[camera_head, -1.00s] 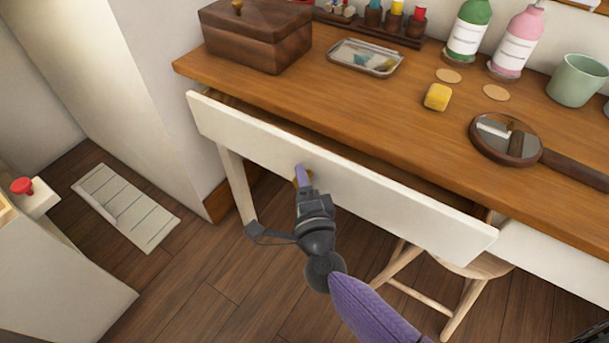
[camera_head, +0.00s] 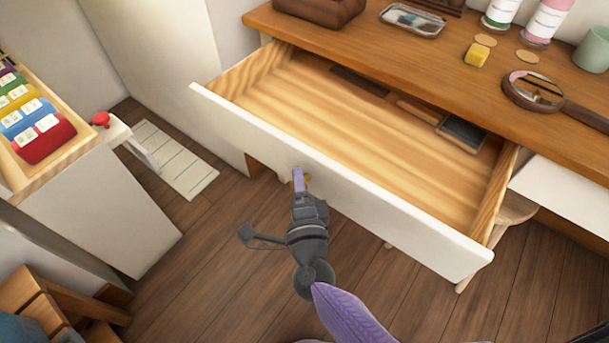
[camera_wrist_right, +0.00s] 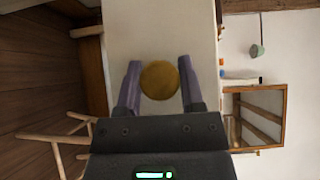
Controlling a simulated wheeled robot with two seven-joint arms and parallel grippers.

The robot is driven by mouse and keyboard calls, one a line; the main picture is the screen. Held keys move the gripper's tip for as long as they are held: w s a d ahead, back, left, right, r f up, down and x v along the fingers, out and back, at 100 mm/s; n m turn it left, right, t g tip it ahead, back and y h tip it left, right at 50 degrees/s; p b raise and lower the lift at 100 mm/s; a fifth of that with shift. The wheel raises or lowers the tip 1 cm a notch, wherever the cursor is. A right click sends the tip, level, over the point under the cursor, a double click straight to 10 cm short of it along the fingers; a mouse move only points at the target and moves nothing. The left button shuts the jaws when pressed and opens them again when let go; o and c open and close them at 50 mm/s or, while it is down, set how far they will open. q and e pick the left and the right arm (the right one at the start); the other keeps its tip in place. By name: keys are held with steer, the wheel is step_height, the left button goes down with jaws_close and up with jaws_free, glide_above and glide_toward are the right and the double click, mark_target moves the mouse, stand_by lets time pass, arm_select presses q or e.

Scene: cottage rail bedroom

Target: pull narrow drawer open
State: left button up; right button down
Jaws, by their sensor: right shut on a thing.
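The drawer (camera_head: 345,192) under the wooden desk stands well open, its white front pulled out and its pale wood inside in view. My right gripper (camera_head: 299,180) is at the drawer front, shut on the round brass knob (camera_head: 308,178). In the right wrist view, the knob (camera_wrist_right: 159,80) sits between the two purple fingers (camera_wrist_right: 160,90), with the white drawer front behind it. Most of the knob is hidden by the gripper in the head view. My left gripper is not in view.
Dark flat items (camera_head: 462,133) lie at the back of the drawer. The desk top (camera_head: 420,65) holds a hand mirror (camera_head: 533,90), a yellow block (camera_head: 476,54) and bottles. A stool (camera_head: 512,212) stands below. Floor between is clear.

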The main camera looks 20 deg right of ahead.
steer(key=shift+s+a, duration=0.2)
steer(key=shift+c, duration=1.2)
jaws_free()
arm_select(q)
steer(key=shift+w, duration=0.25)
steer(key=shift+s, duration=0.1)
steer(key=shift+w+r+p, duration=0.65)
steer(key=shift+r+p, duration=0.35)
steer(key=shift+p, duration=0.2)
arm_select(e)
steer(key=s+a, duration=0.1)
steer(key=s, duration=0.8)
steer(key=shift+s, duration=0.4)
steer(key=shift+a, duration=0.1)
